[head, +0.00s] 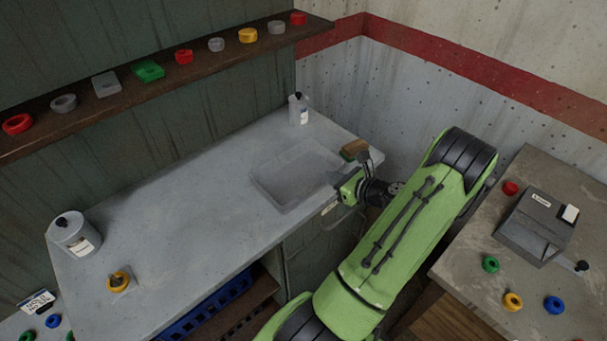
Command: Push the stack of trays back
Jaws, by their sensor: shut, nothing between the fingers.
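My gripper (345,190) is at the front right edge of the grey counter (180,215), beside a shallow rectangular basin (292,174). Its fingers are small here and look shut, with nothing seen between them. I cannot make out a clear stack of trays in this view. A blue slatted crate (205,308) shows under the counter's front edge, partly hidden by the counter, well to the left of my gripper. My green arm hides part of the space in front of the counter.
A brown block (354,148) lies behind my gripper, and a bottle (299,110) stands at the back. A canister (74,235) and yellow ring (119,281) are at the left. The right table (460,255) holds a grey box (537,227) and several rings.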

